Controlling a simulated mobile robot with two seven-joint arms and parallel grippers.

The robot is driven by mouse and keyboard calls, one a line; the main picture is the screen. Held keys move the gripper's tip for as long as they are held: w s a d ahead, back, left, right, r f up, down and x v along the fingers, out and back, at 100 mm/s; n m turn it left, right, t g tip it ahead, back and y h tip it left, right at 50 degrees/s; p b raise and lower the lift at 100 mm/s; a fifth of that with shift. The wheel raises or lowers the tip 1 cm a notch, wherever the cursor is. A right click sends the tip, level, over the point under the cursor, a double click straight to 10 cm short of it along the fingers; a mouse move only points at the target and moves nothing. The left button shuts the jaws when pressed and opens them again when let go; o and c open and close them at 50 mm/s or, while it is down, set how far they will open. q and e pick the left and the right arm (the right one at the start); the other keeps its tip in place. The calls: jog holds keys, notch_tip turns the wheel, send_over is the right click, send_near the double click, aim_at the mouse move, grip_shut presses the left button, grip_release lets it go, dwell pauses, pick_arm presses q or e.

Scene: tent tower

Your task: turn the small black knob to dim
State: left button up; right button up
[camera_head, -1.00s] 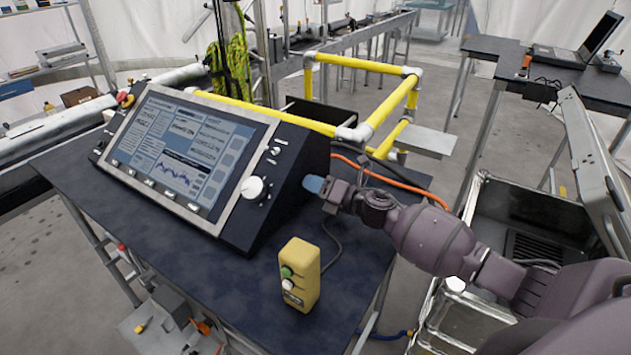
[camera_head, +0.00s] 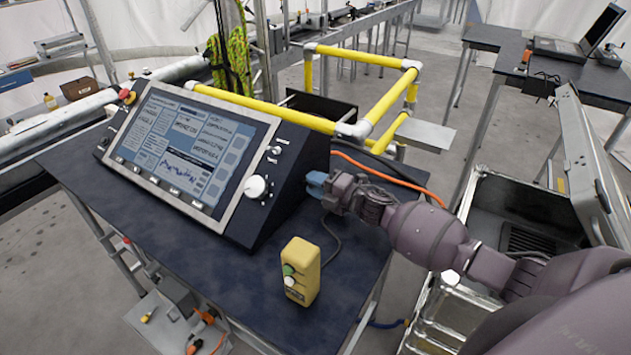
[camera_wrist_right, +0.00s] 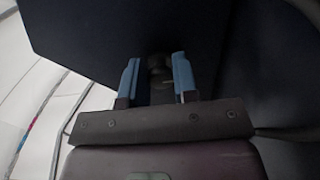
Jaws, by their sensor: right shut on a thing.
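The console (camera_head: 285,195) with a tilted screen stands on the dark table. My right gripper (camera_head: 316,184) is at the console's right side panel. In the right wrist view, its two blue fingers (camera_wrist_right: 157,72) are shut on a small black knob (camera_wrist_right: 158,63), one finger on each side. The knob is dark against the dark panel, so its pointer or marks cannot be made out. In the head view the gripper hides the knob. A larger white knob (camera_head: 256,187) sits on the console's front, apart from the gripper. My left gripper is not in view.
A yellow button box (camera_head: 300,272) stands on the table (camera_head: 225,285) in front of the console. An orange cable (camera_head: 380,172) runs behind my right wrist. Yellow rails (camera_head: 385,105) are behind the console. An open metal case (camera_head: 470,310) stands at the right.

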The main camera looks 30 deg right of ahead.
dwell(0.5)
jog(key=o, duration=0.9)
jog(key=shift+c, duration=0.2)
jog(key=shift+s, duration=0.1)
jog(key=b+v, duration=0.1)
jog(key=v, duration=0.9)
jog(key=shift+s+d, duration=0.25)
